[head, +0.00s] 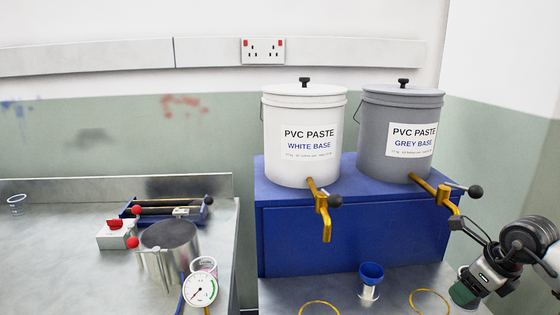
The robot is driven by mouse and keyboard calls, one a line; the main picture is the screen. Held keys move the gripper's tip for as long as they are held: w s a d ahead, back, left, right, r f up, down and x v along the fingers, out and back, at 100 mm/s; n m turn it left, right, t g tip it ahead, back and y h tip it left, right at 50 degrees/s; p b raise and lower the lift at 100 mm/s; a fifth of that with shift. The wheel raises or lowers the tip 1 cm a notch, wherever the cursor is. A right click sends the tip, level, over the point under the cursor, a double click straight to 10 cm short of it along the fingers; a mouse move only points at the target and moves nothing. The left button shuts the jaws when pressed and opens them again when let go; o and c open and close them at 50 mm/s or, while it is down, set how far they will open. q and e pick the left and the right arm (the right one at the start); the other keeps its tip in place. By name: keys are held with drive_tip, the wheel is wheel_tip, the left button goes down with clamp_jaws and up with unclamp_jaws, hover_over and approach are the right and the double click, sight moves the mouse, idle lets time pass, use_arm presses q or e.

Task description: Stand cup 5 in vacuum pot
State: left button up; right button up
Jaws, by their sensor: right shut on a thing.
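My right gripper (478,281) is at the lower right, shut on a small green cup (463,294), held tilted near the right side of the steel bench. I cannot read a number on this cup, so I cannot tell if it is cup 5. The vacuum pot (170,240) is an open-looking steel cylinder on the left bench, with a round white gauge (200,290) in front of it. My right gripper is far to the right of the pot. The pot's inside is not clearly visible. My left gripper is not in view.
White (305,160) and grey (375,135) paste buckets with brass taps stand on a blue stand (300,235).

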use_arm(q)
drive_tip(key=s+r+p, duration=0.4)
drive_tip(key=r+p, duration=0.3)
drive_tip(key=p, duration=0.1)
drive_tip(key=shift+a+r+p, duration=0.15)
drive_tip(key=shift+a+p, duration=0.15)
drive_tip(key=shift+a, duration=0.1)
use_arm(e)
drive_tip(key=s+a+n+g+h, duration=0.1)
drive_tip(key=s+a+n+g, duration=0.3)
drive_tip(key=n, duration=1)
drive_tip(key=s+a+n+g+h, duration=0.1)
drive_tip(key=s+a+n+g, duration=0.3)
drive_tip(key=s+a+n, duration=0.7)
drive_tip(key=a+n, duration=0.4)
drive_tip(key=shift+a+r+h, duration=0.2)
drive_tip(key=shift+r+h, duration=0.1)
drive_tip(key=shift+r, duration=0.05)
drive_tip(key=shift+w, duration=0.15)
